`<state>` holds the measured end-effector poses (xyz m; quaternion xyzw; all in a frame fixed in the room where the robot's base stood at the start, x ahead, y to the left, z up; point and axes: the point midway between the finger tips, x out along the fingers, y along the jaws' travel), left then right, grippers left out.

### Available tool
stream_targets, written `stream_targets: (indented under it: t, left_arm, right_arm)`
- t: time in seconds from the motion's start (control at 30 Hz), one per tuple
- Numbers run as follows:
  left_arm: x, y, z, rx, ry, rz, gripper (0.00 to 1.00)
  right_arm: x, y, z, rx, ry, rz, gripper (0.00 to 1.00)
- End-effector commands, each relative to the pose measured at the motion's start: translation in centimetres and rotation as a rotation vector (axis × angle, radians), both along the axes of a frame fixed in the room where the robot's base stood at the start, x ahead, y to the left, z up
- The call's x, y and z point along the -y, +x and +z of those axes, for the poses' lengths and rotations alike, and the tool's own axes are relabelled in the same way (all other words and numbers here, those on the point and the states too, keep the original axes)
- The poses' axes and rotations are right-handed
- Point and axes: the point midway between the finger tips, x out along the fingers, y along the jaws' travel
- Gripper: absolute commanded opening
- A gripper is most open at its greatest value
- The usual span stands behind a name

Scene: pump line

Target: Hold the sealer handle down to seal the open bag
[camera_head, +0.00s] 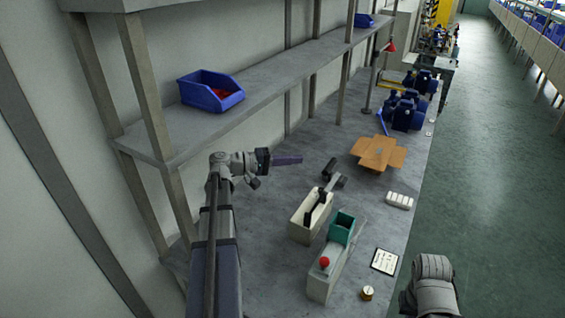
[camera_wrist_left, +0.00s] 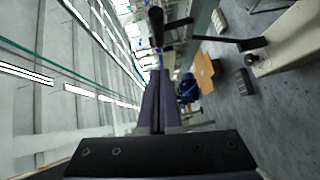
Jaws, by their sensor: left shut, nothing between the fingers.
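The sealer (camera_head: 303,226) is a long cream box on the bench, right of my left gripper. Its black handle (camera_head: 320,204) stands tilted up above the box. In the left wrist view the cream body (camera_wrist_left: 290,42) is at the upper right, and a black lever (camera_wrist_left: 217,39) reaches left from it. My left gripper (camera_head: 300,159) has dark purple fingers, shut and empty, above the bench and apart from the handle. Its fingers also show in the left wrist view (camera_wrist_left: 155,100). I cannot make out the open bag. My right gripper is out of view.
A cream unit with a red knob (camera_head: 325,262) and a green bin (camera_head: 342,227) stand nearer. An open cardboard box (camera_head: 378,153) and blue pumps (camera_head: 405,110) lie farther along the bench. A shelf (camera_head: 265,82) with a blue bin (camera_head: 210,92) runs along the wall.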

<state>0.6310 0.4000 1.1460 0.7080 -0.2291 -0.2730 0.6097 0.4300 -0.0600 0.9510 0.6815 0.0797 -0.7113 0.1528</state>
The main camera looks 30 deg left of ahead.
Motion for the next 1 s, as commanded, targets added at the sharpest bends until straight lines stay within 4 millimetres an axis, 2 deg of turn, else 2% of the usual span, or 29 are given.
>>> stream_targets:
  t: [0.17, 0.3, 0.43, 1.0]
  left_arm:
    - [2.4, 2.7, -0.5, 0.000, 0.000, -0.003, 0.00]
    - [4.5, 2.5, -0.8, 0.000, 0.000, -0.001, 0.00]
    - [5.6, 2.6, -0.9, 0.000, 0.000, -0.002, 0.00]
    - [6.3, 2.8, -0.9, -0.001, 0.005, 0.000, 0.00]
  right_arm:
    - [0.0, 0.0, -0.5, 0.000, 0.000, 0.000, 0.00]
    - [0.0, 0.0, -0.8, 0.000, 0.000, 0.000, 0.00]
    - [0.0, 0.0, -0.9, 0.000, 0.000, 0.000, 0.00]
    - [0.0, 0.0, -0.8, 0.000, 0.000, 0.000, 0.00]
